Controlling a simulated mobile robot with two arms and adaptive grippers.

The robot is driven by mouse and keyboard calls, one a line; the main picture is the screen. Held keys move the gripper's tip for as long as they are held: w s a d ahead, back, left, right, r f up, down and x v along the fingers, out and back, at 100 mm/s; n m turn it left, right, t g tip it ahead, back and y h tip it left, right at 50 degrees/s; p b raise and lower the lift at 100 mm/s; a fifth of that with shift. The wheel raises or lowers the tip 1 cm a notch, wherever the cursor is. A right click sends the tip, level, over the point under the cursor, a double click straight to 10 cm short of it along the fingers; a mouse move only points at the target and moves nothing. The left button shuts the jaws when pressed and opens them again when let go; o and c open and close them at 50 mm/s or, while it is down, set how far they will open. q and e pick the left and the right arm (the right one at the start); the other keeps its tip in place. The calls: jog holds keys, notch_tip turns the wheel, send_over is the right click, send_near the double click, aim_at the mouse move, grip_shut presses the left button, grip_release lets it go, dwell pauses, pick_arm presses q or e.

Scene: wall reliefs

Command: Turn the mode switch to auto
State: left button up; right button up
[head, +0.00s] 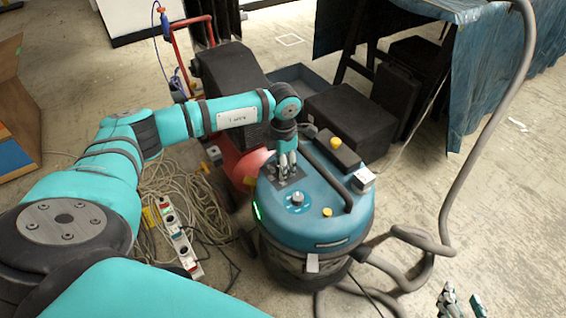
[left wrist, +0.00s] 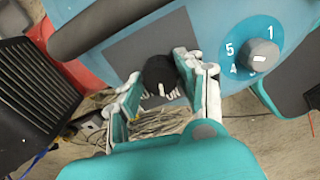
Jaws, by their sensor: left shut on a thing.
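The mode switch (left wrist: 160,73) is a round black knob with a white mark, on a dark grey panel (left wrist: 126,49) of the teal vacuum cleaner (head: 330,222). My left gripper (head: 285,166) reaches down onto the machine's top. In the left wrist view, my left gripper (left wrist: 158,92) has its fingers on both sides of the knob, shut on it. The mark points toward the bottom of that view.
A numbered grey dial (head: 297,198) sits near the switch; it also shows in the left wrist view (left wrist: 262,54). A thick grey hose (head: 483,150) loops at the right. A power strip (head: 179,238) and coiled cables (head: 205,190) lie left. Black cases (head: 350,120) stand behind.

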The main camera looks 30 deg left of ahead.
pick_arm(q)
jog(key=m, duration=0.3)
jog(key=shift+m, duration=0.3)
jog(key=m, duration=0.3)
jog(key=shift+m, duration=0.9)
pick_arm(e)
jog(key=shift+s+d+f+g, duration=0.15)
jog(key=shift+s+f+g, duration=0.1)
jog(key=shift+f+g, duration=0.1)
pick_arm(q)
jog(key=o, duration=1.2)
jog(key=shift+c, duration=0.2)
jog(key=shift+r, duration=0.1)
pick_arm(e)
jog(key=shift+r, duration=0.1)
pick_arm(q)
notch_tip(320, 180, up, 12)
